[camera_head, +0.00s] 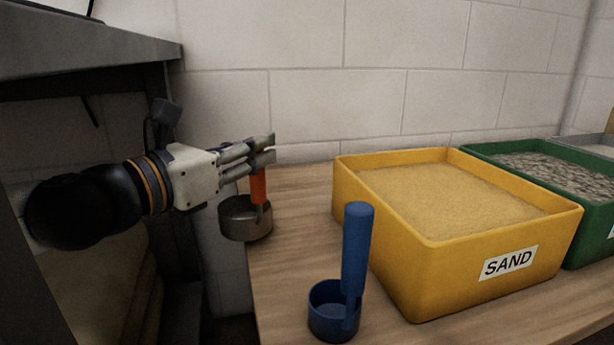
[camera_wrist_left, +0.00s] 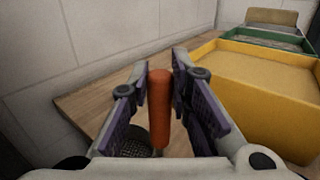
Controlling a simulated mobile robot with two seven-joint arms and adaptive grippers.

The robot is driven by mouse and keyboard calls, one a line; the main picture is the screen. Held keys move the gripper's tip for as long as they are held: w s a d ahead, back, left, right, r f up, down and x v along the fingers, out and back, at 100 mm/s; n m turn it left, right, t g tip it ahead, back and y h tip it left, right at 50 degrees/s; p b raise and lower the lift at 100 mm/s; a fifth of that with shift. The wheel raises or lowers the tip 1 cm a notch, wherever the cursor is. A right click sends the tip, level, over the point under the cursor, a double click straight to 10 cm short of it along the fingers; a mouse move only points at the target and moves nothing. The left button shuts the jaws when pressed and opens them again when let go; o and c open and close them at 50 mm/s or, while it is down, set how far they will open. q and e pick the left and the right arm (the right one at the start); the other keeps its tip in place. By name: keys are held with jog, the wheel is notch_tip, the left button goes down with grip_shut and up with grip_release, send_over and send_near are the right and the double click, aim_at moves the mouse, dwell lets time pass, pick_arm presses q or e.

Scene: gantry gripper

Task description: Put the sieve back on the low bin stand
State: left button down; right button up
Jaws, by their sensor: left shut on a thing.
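The sieve has an orange handle (camera_head: 258,187) and a round metal cup (camera_head: 240,220). My left gripper (camera_head: 266,149) is shut on the upper handle, with the cup hanging below. In the left wrist view the handle (camera_wrist_left: 160,108) stands upright between the two fingers, and the mesh cup (camera_wrist_left: 132,146) shows below, partly hidden by a finger. The low bin stand has a wooden top (camera_head: 298,220). The cup overlaps the left edge of this top in the head view; I cannot tell whether it touches. My right gripper is not in view.
A blue scoop (camera_head: 357,250) with an upright handle stands on the wood in front. A yellow bin (camera_head: 440,262) marked SAND is to its right, then a green bin (camera_head: 586,245) of gravel. Bare wood lies between the sieve and the yellow bin. A wall stands behind.

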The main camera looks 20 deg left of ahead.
pick_arm(q)
jog(key=w+d+f+b, duration=0.1)
jog(key=w+d+b, duration=0.1)
jog(key=w+d, duration=0.2)
jog(key=d, duration=0.2)
jog(key=shift+w+d+f, duration=0.2)
jog(key=shift+w+d, duration=0.1)
jog(key=c, duration=1.5)
grip_release()
jog(key=shift+f, duration=0.15)
